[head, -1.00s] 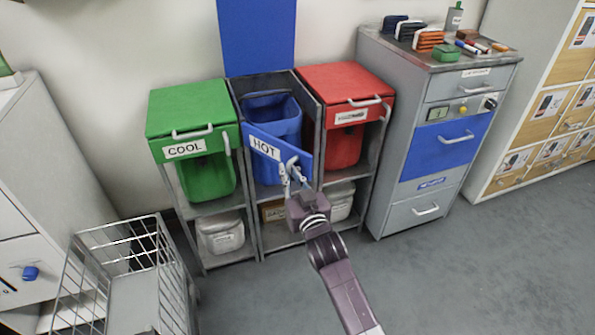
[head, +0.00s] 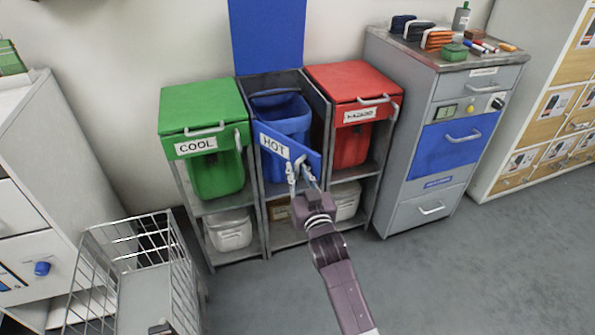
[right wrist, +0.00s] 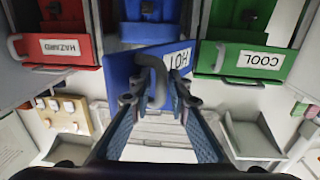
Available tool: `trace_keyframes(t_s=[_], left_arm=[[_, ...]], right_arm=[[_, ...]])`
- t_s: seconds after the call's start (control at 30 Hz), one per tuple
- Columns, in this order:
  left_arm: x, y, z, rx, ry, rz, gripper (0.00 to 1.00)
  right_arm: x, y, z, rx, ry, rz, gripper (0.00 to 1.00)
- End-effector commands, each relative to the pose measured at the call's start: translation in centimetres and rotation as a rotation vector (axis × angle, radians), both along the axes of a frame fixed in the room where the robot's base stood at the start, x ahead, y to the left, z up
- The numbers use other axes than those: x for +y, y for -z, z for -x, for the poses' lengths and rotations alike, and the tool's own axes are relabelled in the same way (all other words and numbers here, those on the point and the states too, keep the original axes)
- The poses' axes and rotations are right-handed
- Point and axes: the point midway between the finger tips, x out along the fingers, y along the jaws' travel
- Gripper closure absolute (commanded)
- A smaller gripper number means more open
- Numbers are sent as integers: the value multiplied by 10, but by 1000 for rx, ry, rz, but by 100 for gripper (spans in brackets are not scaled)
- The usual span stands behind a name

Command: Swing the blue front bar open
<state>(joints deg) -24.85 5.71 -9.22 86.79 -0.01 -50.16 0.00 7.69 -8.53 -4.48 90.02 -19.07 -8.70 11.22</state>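The blue front bar (head: 288,152), labelled HOT, stands across the middle bay. It is angled, its right end swung out toward me and its left end near the left post. A grey handle sits near its right end and also shows in the right wrist view (right wrist: 161,82). My right gripper (head: 298,178) is at this handle. In the right wrist view, its fingers (right wrist: 157,100) are apart on either side of the handle, with a gap left, so it looks open. The blue bin (head: 280,115) stands behind the bar. My left gripper is not in view.
The green COOL bay (head: 202,122) stands to the left and the red hazard bay (head: 352,82) to the right, both close by. A wire cart (head: 135,265) stands front left and a grey drawer cabinet (head: 400,130) at right. Floor in front is free.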

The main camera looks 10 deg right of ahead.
Motion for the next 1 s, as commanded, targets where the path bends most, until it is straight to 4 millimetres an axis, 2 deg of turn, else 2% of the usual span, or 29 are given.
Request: trace_keyframes(t_s=[0.13, 0.23, 0.5, 0.7, 0.83, 1.0], left_arm=[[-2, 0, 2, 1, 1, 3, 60], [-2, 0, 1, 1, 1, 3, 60], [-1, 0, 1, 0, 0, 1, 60], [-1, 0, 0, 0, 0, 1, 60], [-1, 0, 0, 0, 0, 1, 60], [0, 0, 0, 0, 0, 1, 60]], right_arm=[[0, -1, 4, -1, -1, -2, 83], [0, 0, 16, 0, -1, -2, 83], [-4, 1, 70, 1, 0, -1, 83], [-6, 1, 104, 3, 0, 0, 83], [-6, 0, 116, 1, 1, 0, 83], [-7, 0, 121, 0, 1, 0, 83]])
